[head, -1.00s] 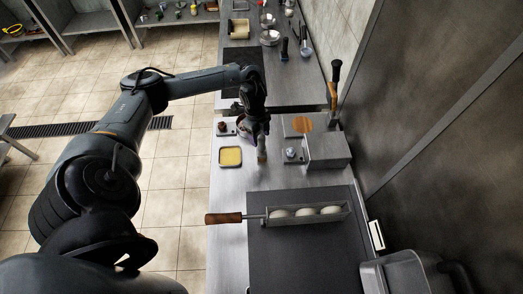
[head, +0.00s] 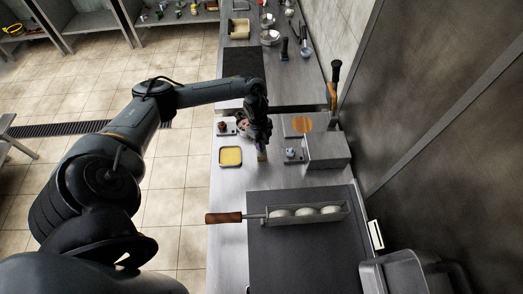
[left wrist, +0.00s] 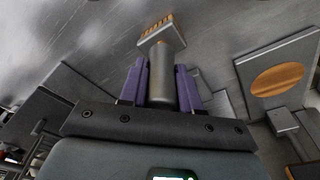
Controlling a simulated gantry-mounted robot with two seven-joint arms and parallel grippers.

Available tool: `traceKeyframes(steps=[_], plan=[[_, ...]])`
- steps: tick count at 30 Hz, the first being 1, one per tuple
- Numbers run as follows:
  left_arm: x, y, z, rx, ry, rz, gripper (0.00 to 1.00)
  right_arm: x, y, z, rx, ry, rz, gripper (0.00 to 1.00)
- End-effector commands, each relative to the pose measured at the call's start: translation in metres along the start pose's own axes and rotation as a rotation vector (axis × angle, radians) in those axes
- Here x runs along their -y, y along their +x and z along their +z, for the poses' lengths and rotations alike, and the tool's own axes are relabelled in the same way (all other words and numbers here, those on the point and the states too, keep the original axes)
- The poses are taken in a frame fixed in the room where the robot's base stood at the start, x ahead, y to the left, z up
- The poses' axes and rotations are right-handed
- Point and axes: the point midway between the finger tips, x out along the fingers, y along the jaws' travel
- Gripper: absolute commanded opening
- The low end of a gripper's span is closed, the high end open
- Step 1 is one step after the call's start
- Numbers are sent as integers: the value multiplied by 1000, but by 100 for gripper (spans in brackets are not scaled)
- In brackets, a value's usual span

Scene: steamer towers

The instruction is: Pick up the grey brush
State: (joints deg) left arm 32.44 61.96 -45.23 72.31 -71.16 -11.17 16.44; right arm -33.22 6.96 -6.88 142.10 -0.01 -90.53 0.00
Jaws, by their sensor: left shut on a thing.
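My left gripper (head: 261,146) is over the steel counter, just right of the yellow dish. In the left wrist view its two purple fingers (left wrist: 168,82) are shut on the grey brush (left wrist: 168,55), around its cylindrical grey handle. The brush's wider head, with a row of tan bristles, sticks out beyond the fingertips. In the head view only a small part of the brush (head: 262,157) shows under the gripper. Whether the brush touches the counter is hard to tell. My right gripper is not in view.
A yellow-filled square dish (head: 231,157) stands to the left. A grey box (head: 327,151) and a tall-handled tool (head: 334,86) stand to the right. A wooden-handled tray with white pieces (head: 306,213) lies on the dark mat (head: 300,262). Bare counter lies between dish and mat.

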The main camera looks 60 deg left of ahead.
Motion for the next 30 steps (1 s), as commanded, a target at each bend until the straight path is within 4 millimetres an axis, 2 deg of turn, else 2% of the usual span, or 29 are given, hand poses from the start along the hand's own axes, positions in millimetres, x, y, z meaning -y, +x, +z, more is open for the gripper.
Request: traceKeyframes(steps=[1, 2, 16, 20, 25, 30], plan=[[0, 0, 0, 0, 0, 0, 5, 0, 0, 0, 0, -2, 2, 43], [0, 0, 0, 0, 0, 0, 0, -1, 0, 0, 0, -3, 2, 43], [1, -6, -1, -1, 1, -1, 0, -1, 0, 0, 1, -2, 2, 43], [1, -16, -2, 0, 2, -3, 0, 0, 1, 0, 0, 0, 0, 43], [1, -42, -6, 0, 2, -5, 0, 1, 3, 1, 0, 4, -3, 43], [-4, -56, -46, -5, 8, -3, 0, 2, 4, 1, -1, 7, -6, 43]])
